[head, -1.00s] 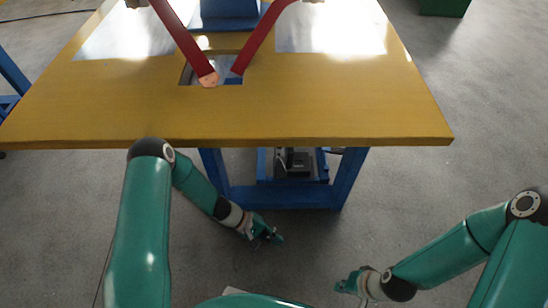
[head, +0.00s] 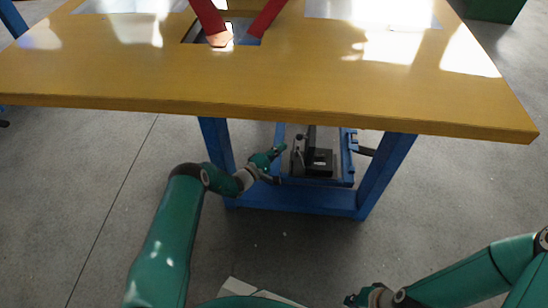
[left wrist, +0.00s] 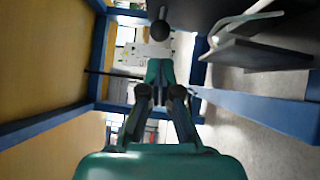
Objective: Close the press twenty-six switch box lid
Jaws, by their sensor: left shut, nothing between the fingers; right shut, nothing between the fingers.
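A small black box (head: 322,160) sits under the table inside the blue frame, with a dark upright piece at its left. I take it for the press switch box, but cannot tell its lid clearly. In the left wrist view a dark slab with a pale curved edge (left wrist: 256,53) shows at the upper right; I cannot tell whether it is the lid. My left gripper (head: 278,152) is shut and empty, just left of the black box; it also shows in the left wrist view (left wrist: 160,68). My right gripper (head: 352,299) is shut and empty, low over the floor.
The yellow table (head: 270,88) overhangs the box, with two red bars (head: 265,20) at its opening. Blue legs (head: 386,172) and a lower crossbar (head: 295,200) frame the space. A black ball knob (left wrist: 160,30) is ahead of my left gripper. Grey floor lies open in front.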

